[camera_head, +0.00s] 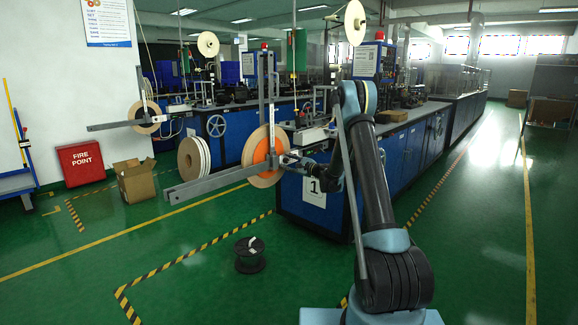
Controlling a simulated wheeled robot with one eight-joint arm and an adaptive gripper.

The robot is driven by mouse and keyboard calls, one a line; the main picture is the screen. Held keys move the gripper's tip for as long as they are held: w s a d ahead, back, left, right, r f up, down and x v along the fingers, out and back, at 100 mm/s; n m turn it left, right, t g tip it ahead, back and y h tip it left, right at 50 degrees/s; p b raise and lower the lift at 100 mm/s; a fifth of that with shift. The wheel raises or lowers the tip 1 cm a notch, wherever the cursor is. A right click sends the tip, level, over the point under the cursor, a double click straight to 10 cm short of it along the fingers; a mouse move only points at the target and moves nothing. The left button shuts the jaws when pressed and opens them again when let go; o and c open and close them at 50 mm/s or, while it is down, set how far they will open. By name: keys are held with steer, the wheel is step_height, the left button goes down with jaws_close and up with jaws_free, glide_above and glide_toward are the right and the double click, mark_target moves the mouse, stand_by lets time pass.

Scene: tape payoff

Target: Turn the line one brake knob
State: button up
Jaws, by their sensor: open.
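The line one payoff carries a large tan tape reel (254,178) with an orange middle, hung on a grey upright frame at the near end of the blue line. A white plate with a "1" (314,187) marks this line. My gripper (286,160) is at the right side of the reel, close to its hub, with the arm reaching in from the right. Its fingers are small and dark here and look open. I cannot make out the brake knob; the gripper and wrist cover the hub area. Whether the gripper touches anything there cannot be told.
A long grey bar (208,186) juts left from the payoff. White reels (194,158) stand behind it. A black spool (250,255) lies on the green floor, and an open cardboard box (135,181) stands at left. The right aisle is clear.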

jaws_close()
steer(key=shift+n, duration=0.4)
steer(key=n, duration=0.3)
steer(key=shift+s+n, duration=0.1)
steer(key=shift+n, duration=0.3)
steer(key=n, duration=0.4)
steer(key=shift+f, duration=0.1)
steer(key=shift+n, duration=0.3)
jaws_free()
